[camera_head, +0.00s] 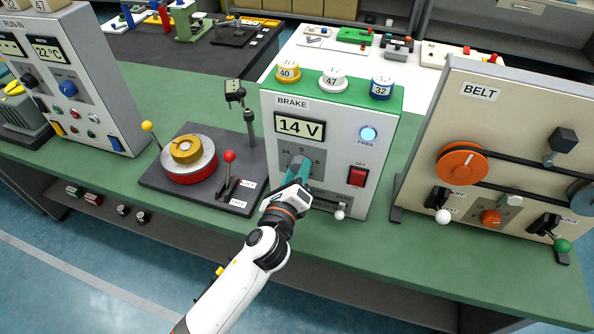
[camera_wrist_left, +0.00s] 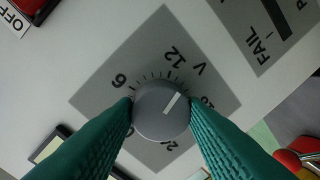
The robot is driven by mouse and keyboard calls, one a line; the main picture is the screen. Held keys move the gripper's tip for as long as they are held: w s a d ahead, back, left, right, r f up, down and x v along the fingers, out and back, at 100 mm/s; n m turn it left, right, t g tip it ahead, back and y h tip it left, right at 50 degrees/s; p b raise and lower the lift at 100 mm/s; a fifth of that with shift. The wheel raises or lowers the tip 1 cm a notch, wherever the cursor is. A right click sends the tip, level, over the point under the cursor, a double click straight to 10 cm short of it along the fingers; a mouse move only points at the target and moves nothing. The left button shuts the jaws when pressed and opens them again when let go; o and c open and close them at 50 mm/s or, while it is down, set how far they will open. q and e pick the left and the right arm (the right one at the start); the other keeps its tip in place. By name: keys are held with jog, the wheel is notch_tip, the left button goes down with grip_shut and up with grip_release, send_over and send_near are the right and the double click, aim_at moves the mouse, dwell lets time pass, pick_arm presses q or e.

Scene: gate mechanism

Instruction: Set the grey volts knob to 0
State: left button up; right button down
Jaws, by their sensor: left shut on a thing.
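The grey volts knob (camera_wrist_left: 158,112) is on the front of the BRAKE box (camera_head: 335,120), on a dark grey dial plate marked 0, 6 and 24 in the head view. In the left wrist view its white pointer line lies between the 12 and the partly hidden 18. The display (camera_head: 300,127) reads 14 V. My left gripper (camera_head: 297,172) is shut on the knob, with a teal finger on each side of it; the fingers also show in the left wrist view (camera_wrist_left: 161,118). They hide part of the scale. My right gripper is not in view.
The red OFF switch (camera_head: 357,176) and lit blue FREE lamp (camera_head: 369,134) are right of the knob. A white-tipped lever (camera_head: 340,213) sits below. A red-knobbed lever (camera_head: 229,157) stands left, the BELT panel (camera_head: 490,120) right. Green bench (camera_head: 400,262) is clear in front.

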pick_arm(q)
jog(key=n, duration=0.4)
jog(key=shift+a, duration=0.1)
jog(key=n, duration=0.4)
jog(key=shift+g+h+p, duration=0.3)
jog(key=shift+h+p, duration=0.05)
jog(key=shift+h, duration=0.05)
jog(key=n, duration=0.4)
jog(key=n+p, duration=0.1)
jog(key=n, duration=0.3)
jog(key=shift+a+n+h, duration=0.1)
jog(key=shift+n+h, duration=0.2)
jog(key=shift+h, duration=0.1)
jog(key=n, duration=0.4)
jog(key=shift+f+p, duration=0.1)
jog(key=shift+p, duration=0.25)
jog(key=shift+f+n+t+p, duration=0.15)
jog(key=shift+n+t+p, duration=0.3)
jog(key=shift+n, duration=5.35)
